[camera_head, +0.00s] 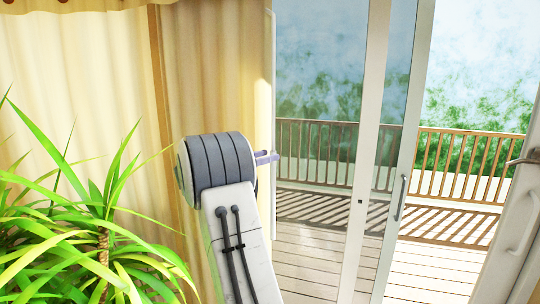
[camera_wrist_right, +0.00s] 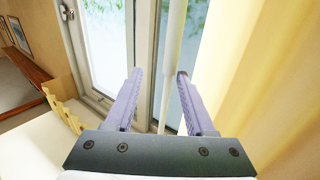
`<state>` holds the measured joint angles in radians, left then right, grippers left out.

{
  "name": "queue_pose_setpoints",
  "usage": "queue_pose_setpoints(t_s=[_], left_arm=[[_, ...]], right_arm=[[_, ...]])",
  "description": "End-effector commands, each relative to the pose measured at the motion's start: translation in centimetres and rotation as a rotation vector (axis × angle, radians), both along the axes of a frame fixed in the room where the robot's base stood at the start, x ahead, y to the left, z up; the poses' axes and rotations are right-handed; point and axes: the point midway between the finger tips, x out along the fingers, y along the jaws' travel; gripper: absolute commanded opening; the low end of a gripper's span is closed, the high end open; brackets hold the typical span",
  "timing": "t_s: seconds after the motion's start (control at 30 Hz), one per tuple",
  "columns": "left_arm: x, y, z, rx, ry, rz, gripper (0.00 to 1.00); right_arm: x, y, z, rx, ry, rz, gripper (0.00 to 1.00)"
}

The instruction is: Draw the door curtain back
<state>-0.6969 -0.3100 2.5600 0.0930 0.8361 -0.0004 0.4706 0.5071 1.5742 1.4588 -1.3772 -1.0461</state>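The yellow door curtain (camera_head: 205,75) hangs in folds at the left of the glass door (camera_head: 318,90); it also shows at the right of the wrist view (camera_wrist_right: 255,60). A slim white upright rod (camera_head: 272,60) stands at the curtain's right edge. In the wrist view the rod (camera_wrist_right: 174,40) runs down between my right gripper's two parted fingers (camera_wrist_right: 160,74), with gaps on both sides. In the head view the right gripper (camera_head: 268,157) is at the curtain's edge, mostly hidden behind my wrist. My left gripper is not in view.
A spiky green plant (camera_head: 95,235) fills the lower left, close to the curtain and my right arm. A door handle (camera_head: 400,197) is on the glass door's frame. Outside lie a sunlit deck (camera_head: 435,268) and wooden railing (camera_head: 470,165).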

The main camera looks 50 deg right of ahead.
Motion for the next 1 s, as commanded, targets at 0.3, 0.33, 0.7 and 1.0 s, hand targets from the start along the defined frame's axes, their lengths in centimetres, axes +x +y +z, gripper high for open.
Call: queue_pose_setpoints(t_s=[0.3,0.33,0.7,1.0], left_arm=[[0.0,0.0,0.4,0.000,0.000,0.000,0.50],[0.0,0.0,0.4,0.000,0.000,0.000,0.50],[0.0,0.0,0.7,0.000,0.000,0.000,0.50],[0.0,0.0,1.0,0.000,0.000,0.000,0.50]], right_arm=[[0.6,2.2,0.1,-0.001,0.000,0.002,0.55],[0.7,2.4,0.1,-0.001,0.000,0.002,0.55],[1.0,4.1,0.0,0.000,0.000,0.001,0.55],[1.0,4.1,0.1,0.000,0.001,0.001,0.55]])
